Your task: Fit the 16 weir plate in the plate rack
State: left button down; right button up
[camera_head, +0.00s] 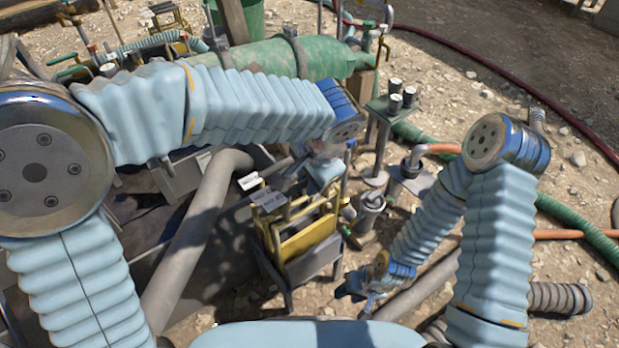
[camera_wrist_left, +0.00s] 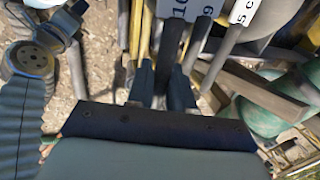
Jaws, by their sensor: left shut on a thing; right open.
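My left gripper (camera_head: 326,178) is over the back right part of the yellow and grey plate rack (camera_head: 262,232). In the left wrist view its two dark fingers (camera_wrist_left: 164,92) are shut on a dark upright bar, which seems to be the handle of the weir plate (camera_wrist_left: 172,50). A white tag (camera_wrist_left: 178,9) beside it reads 16 or 10; the last digit is unclear. The plate's lower part is hidden, so I cannot tell how deep it sits. Yellow and grey plates (camera_head: 308,236) stand in the rack. My right gripper (camera_head: 362,288) is open and empty, right of the rack's front.
A grey pipe (camera_head: 196,232) slopes along the rack's left. A green tank (camera_head: 280,60) lies behind. A small metal canister (camera_head: 370,208) stands right of the rack. Gravel is open farther right.

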pick_arm(q)
jog(key=shift+f+b, duration=0.95)
jog(key=shift+f, duration=0.35)
pick_arm(e)
jog(key=shift+f, duration=1.05)
pick_arm(q)
jog(key=shift+f+b, duration=0.5)
jog(key=shift+f, duration=0.1)
pick_arm(e)
jog(key=shift+f, duration=0.45)
pick_arm(q)
jog(key=c, duration=0.9)
grip_release()
jog(key=p+v, duration=0.2)
jog(key=v, duration=1.2)
jog(key=shift+f+p, duration=0.1)
jog(key=shift+p, duration=0.3)
pick_arm(e)
jog(key=d+r, duration=0.1)
jog(key=w+d+r, duration=0.1)
jog(key=r, duration=0.1)
jog(key=shift+d, duration=0.15)
pick_arm(q)
jog(key=shift+s, duration=0.15)
pick_arm(e)
jog(key=shift+s, duration=0.2)
